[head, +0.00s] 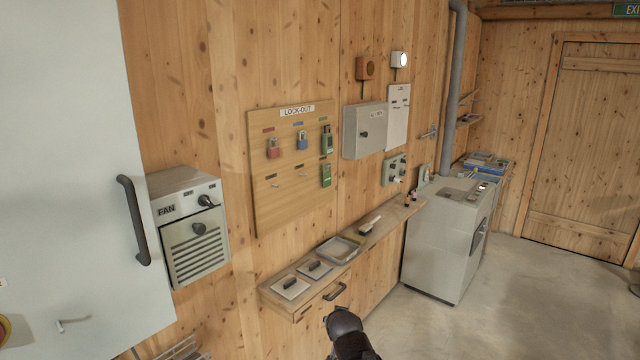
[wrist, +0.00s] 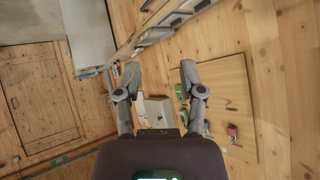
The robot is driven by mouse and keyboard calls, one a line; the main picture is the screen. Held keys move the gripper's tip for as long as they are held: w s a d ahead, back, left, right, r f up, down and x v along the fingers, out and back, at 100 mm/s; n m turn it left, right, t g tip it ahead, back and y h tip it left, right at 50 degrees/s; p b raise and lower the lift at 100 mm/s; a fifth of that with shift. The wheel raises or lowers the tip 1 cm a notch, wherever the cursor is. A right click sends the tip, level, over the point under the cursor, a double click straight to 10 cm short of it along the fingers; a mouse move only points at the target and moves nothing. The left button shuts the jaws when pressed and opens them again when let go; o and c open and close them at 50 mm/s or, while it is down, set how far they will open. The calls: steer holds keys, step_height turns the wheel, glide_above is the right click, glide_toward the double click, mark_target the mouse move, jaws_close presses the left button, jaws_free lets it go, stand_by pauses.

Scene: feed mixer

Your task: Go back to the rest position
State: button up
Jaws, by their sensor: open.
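My gripper (wrist: 160,68) shows in the wrist view with its two grey fingers spread apart. Nothing is between the fingertips. The wrist view is turned nearly upside down, with the wall and the lock-out board (wrist: 238,80) beyond the fingers. In the head view a dark part of my arm shows at the bottom middle, in front of the wooden shelf (head: 306,311). The fingers cannot be made out there.
The lock-out board (head: 262,205) with several padlocks hangs on the wooden wall. A fan control box (head: 200,258) and a large pale door or panel (head: 65,180) stand left. A grey cabinet (head: 437,240) stands right. The floor (head: 530,300) there is clear.

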steer(key=s+d+f+n+g+b, duration=0.1)
steer(key=s+d+f+g+b, duration=0.5)
steer(key=s+d+f+g, duration=0.4)
steer(key=s+d+f, duration=0.3)
steer(key=s+f, duration=0.1)
steer(key=s, duration=0.1)
steer(key=shift+n+h+b, duration=0.3)
steer(key=shift+n+h, duration=0.1)
